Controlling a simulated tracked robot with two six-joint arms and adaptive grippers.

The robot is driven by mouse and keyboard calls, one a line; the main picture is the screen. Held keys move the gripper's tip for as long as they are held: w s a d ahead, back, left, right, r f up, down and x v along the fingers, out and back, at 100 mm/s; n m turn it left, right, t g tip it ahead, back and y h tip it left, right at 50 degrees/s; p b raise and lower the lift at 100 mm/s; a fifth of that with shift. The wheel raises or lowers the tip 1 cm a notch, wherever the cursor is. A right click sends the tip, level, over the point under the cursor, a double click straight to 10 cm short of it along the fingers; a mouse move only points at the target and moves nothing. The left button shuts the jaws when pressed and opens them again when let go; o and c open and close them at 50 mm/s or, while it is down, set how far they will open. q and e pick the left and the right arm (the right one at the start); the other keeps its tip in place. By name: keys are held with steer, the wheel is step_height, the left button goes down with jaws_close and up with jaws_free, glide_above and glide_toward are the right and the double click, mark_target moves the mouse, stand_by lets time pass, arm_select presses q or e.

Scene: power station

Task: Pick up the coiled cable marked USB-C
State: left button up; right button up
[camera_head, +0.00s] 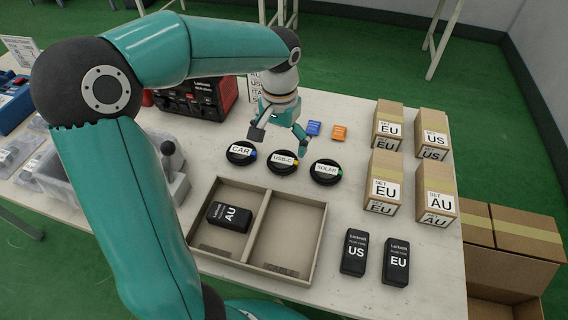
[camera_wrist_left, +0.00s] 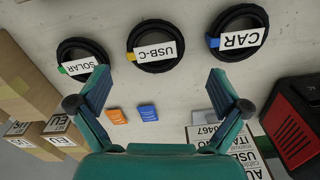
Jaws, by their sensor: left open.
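The coiled black cable marked USB-C (camera_head: 283,170) lies on the table between two other coils, with a white label and a yellow tie. In the left wrist view the USB-C coil (camera_wrist_left: 155,45) lies ahead of the fingers, near the middle. The coil marked CAR (camera_head: 241,153) is on its left in the head view, and the coil marked SOLAR (camera_head: 326,172) is on its right. My left gripper (camera_head: 279,143) is open and empty, above the table near the USB-C coil; its open fingers also show in the left wrist view (camera_wrist_left: 158,95). My right gripper is not visible.
A divided tray (camera_head: 316,236) stands in front of the coils, with a black AU block (camera_head: 229,217) in its left compartment. Black US (camera_head: 354,252) and EU (camera_head: 396,262) blocks stand to the right. Several cartons (camera_head: 432,189) stand at right. Blue (camera_head: 313,128) and orange (camera_head: 339,132) packets lie behind.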

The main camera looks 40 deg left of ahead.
mark_target(282, 160)
arm_select(q)
steer(key=f, duration=0.4)
steer(key=shift+s+d+f+b, duration=0.1)
steer(key=shift+s+d+b, duration=0.05)
steer(key=shift+d+b, duration=0.2)
steer(key=shift+f, duration=0.55)
steer(key=c, duration=1.2)
steer(key=shift+o, duration=0.2)
steer(key=shift+r, duration=0.2)
